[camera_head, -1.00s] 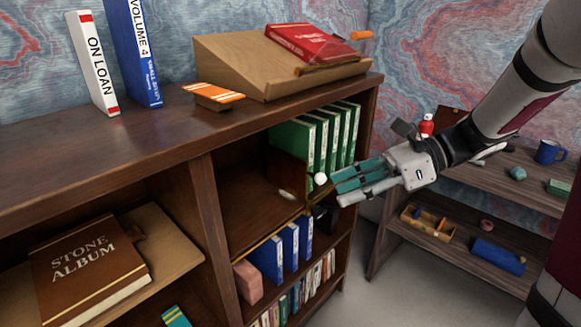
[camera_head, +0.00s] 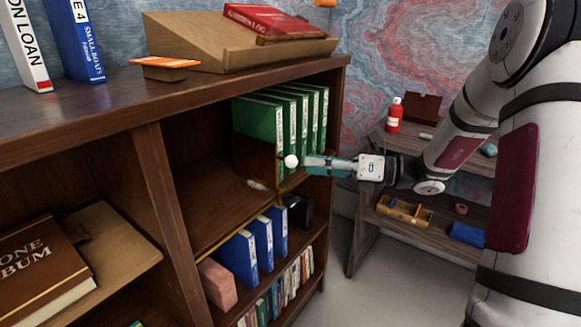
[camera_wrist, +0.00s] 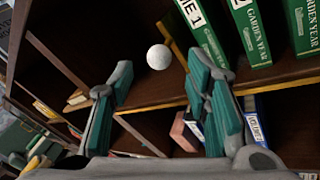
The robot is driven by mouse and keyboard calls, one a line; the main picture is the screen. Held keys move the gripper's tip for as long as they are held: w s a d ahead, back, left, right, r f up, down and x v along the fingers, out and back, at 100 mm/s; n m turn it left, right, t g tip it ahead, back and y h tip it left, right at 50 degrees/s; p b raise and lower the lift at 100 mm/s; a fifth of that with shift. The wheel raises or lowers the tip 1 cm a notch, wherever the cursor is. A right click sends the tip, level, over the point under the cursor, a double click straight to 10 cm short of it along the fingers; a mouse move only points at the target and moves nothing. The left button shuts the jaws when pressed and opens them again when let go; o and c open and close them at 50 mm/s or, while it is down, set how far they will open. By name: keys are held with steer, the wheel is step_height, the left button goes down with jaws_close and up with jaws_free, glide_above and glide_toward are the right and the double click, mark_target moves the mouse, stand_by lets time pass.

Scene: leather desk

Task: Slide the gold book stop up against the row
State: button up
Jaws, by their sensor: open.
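The gold book stop (camera_head: 257,162) is a thin upright plate with a gold edge, at the near end of the row of green binders (camera_head: 262,120) on the upper shelf. I cannot tell whether it touches the first binder. A white ball knob (camera_head: 291,161) sits at its front edge; the knob also shows in the wrist view (camera_wrist: 159,57), beyond and between my fingertips. My gripper (camera_head: 309,165) is open and empty in front of the shelf, with its teal fingers close to the knob. In the wrist view the fingers (camera_wrist: 158,80) are spread apart, with green binders (camera_wrist: 250,35) at upper right.
Below stand blue binders (camera_head: 238,257) and a pink block (camera_head: 217,283). A side shelf (camera_head: 400,240) with a tray (camera_head: 404,210) stands at right.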

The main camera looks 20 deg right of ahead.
mark_target(291, 161)
steer(key=shift+b+x, duration=0.75)
steer(key=shift+x, duration=2.3)
jaws_close()
